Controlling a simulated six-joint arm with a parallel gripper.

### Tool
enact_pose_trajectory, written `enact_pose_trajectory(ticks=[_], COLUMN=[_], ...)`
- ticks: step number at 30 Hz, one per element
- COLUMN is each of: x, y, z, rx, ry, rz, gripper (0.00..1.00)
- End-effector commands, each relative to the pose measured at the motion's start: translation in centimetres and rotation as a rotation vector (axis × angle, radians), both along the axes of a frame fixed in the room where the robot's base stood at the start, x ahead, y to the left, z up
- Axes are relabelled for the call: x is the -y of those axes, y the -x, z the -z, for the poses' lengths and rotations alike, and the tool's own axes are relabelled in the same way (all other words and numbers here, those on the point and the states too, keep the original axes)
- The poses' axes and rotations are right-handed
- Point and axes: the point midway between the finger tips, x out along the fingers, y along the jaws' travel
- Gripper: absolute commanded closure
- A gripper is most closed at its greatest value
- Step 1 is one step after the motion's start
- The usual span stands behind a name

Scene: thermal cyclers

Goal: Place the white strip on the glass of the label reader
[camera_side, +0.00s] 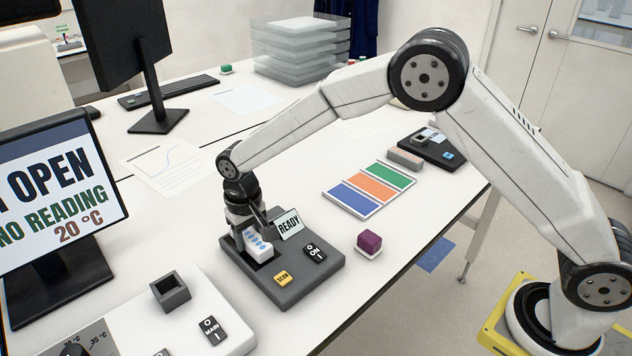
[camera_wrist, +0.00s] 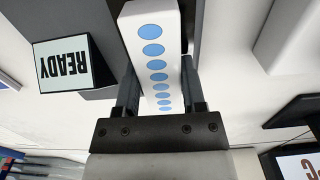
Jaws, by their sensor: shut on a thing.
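The white strip (camera_wrist: 152,45) with a row of blue dots is between the fingers of my gripper (camera_wrist: 160,90) in the wrist view. In the side view my gripper (camera_side: 250,232) points down over the label reader (camera_side: 285,290), shut on the strip (camera_side: 258,246). The strip is at the reader's left part, over a dark area there. The reader is a dark grey box with a small READY screen (camera_side: 289,224), a yellow SCAN button (camera_side: 283,279) and a black ON switch (camera_side: 314,253). The glass is mostly hidden, and I cannot tell whether the strip touches it.
A purple-topped block (camera_side: 369,243) stands right of the reader. A mat with blue, orange and green bands (camera_side: 371,190) lies behind it. A white device (camera_side: 190,325) with a grey square well is in front left. A monitor (camera_side: 60,200) stands at the left.

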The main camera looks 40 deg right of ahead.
Motion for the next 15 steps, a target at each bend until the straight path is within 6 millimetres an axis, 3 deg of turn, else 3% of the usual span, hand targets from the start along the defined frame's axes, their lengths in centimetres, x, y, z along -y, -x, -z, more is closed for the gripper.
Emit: enact_pose_trajectory(ticks=[13,14,15], x=[-0.01,-0.01,-0.01], y=[-0.01,-0.01,-0.01], z=[0.38,0.35,0.35], rx=[0.001,0.001,0.001], ry=[0.000,0.000,0.000], rz=[0.000,0.000,0.000], gripper=[1.00,0.38,0.26])
